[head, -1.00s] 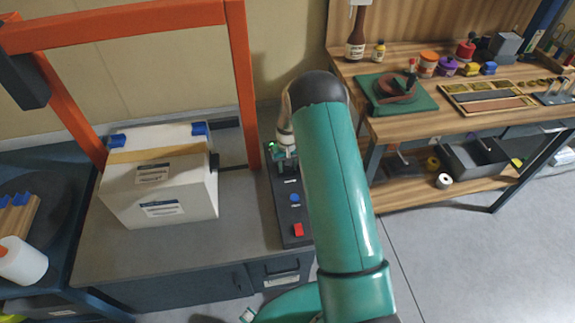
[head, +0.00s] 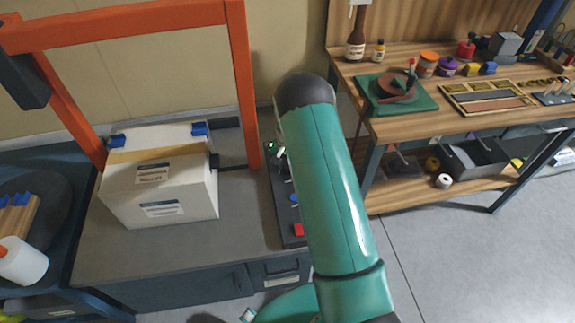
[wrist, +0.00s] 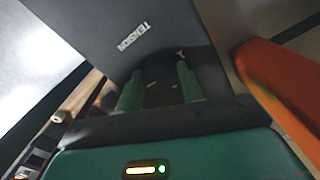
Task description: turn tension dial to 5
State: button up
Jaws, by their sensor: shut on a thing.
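The dark control panel (head: 287,237) stands at the right end of the grey bench. The wrist view shows its face (wrist: 100,20) close up, with the white word TENSION and a small mark that looks like a 1. My gripper (wrist: 160,82) has its two green fingers shut on the dark tension dial (wrist: 161,70), which sits between them. The dial's pointer and most of its scale are hidden or too dark to read. In the head view my green arm hides most of the gripper and the dial.
The panel also has a green light (head: 271,145), a blue button (head: 294,198) and a red button (head: 299,229). A white carton (head: 190,195) stands left under an orange frame (head: 242,80). A wooden workbench (head: 440,110) with small goods stands at the right.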

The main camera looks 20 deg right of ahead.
jog(key=o, duration=1)
jog(key=shift+r, duration=0.1)
notch_tip(320, 180, up, 14)
jog(key=shift+f, duration=0.15)
